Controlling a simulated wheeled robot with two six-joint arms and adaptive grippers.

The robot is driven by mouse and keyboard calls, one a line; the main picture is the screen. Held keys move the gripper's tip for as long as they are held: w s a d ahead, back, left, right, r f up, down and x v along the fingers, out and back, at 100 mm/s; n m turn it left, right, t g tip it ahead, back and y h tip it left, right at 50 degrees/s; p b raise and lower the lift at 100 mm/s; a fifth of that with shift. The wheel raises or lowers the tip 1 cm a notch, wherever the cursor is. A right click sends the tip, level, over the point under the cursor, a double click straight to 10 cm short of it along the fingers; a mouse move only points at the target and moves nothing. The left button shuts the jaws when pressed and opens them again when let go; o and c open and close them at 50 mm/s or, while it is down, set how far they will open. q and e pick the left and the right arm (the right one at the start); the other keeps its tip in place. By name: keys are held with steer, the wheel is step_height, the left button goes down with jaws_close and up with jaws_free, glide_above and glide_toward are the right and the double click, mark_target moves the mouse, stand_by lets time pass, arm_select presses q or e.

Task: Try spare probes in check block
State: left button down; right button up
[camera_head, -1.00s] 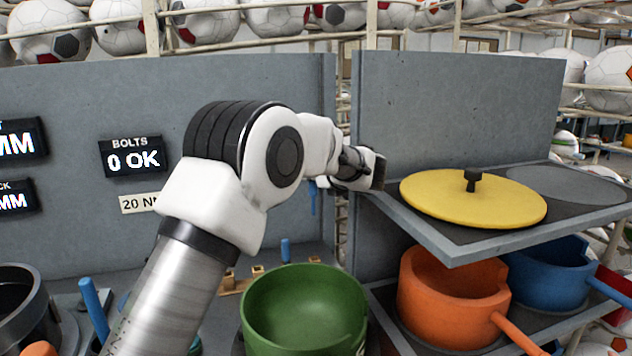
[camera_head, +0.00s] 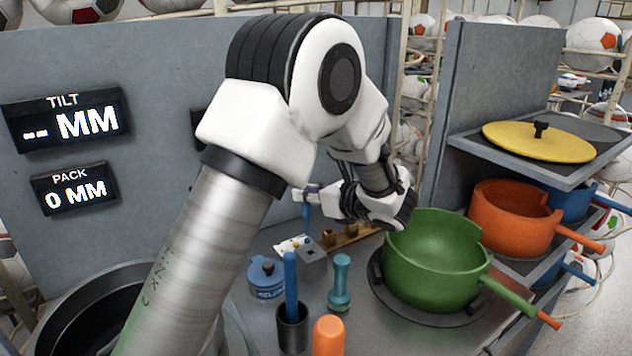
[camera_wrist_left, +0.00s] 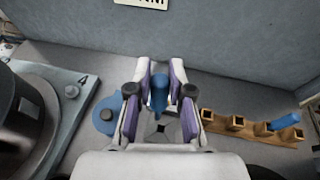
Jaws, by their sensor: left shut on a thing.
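My left gripper (camera_head: 308,194) is shut on a blue probe (camera_head: 306,217), which hangs tip down between the fingers. The left wrist view shows the fingers (camera_wrist_left: 160,82) closed around the same probe (camera_wrist_left: 158,97). The small grey check block (camera_head: 312,253) is right below; in the left wrist view the block (camera_wrist_left: 168,130) has a dark opening, partly hidden by probe and gripper. I cannot tell whether the tip touches it. A wooden rack (camera_head: 350,236) with square holes stands to the right; in the left wrist view a blue probe (camera_wrist_left: 286,121) leans at its right end. My right gripper is not in view.
A green pot (camera_head: 432,262) stands close right of the gripper. A blue lidded jar (camera_head: 266,277), a dark cup (camera_head: 292,330) with a blue stick and a teal tool (camera_head: 341,281) stand in front. A shelf (camera_head: 520,172) with a yellow lid is at right. A grey wall stands behind.

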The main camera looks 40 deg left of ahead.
mark_target(307, 214)
arm_select(q)
steer(key=shift+w+d+f, duration=0.1)
steer(key=shift+w+d, duration=0.15)
steer(key=shift+w, duration=0.1)
step_height(307, 214, down, 4)
steer(key=shift+b, duration=0.9)
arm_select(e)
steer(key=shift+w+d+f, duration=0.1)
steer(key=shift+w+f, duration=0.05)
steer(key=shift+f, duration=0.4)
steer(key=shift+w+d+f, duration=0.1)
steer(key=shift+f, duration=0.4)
arm_select(q)
steer(key=shift+w+f, duration=0.1)
steer(key=shift+f, duration=0.1)
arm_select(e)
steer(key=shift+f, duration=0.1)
arm_select(q)
steer(key=shift+f+b, duration=0.4)
steer(key=shift+f, duration=0.2)
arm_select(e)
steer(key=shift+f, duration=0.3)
arm_select(q)
steer(key=shift+f, duration=0.1)
